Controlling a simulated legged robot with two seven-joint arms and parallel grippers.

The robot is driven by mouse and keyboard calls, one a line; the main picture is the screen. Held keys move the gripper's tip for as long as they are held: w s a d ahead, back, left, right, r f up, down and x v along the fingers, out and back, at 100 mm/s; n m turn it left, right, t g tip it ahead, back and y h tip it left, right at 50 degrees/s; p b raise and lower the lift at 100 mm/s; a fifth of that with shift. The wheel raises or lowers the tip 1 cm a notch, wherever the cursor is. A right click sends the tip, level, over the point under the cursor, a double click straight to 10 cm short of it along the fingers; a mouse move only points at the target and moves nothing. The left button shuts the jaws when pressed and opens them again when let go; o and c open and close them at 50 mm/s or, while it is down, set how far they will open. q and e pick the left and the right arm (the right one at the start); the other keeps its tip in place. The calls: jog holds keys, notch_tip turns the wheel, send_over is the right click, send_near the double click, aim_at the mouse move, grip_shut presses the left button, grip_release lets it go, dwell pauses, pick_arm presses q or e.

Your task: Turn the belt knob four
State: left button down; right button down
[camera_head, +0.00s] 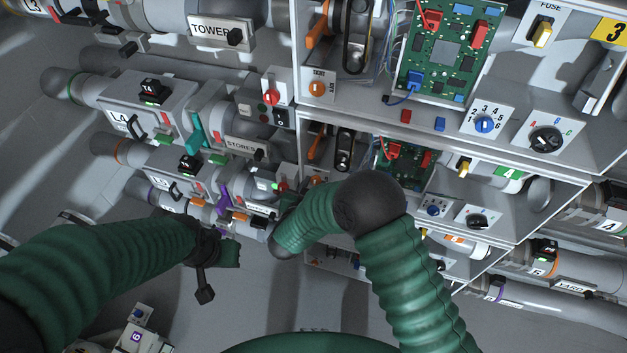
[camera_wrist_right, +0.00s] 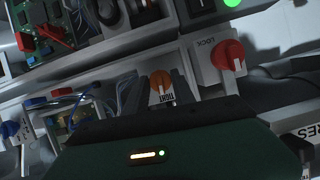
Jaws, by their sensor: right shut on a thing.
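The belt knob four is an orange knob (camera_wrist_right: 160,82) above a white plate marked TIGHT, in the middle of the right wrist view. My right gripper (camera_wrist_right: 166,92) is shut on this knob, with its dark fingers close around it. In the head view the right forearm bends left and down in front of the lower panel and hides most of the gripper and the knob. My left gripper (camera_head: 206,282) hangs at the left over the floor, away from the panels. Its fingers are too unclear to tell open from shut.
A red LOCK knob (camera_wrist_right: 228,54) sits close beside the orange knob. A similar orange knob (camera_head: 317,88) is on the upper panel. Circuit boards, a numbered blue dial (camera_head: 485,124) and pipes crowd the panels. The floor below is mostly open.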

jog(key=shift+r+n+p, duration=0.15)
jog(key=shift+n+p, duration=0.15)
jog(key=shift+w, duration=0.1)
dwell(0.3)
jog(key=c, duration=1.3)
grip_release()
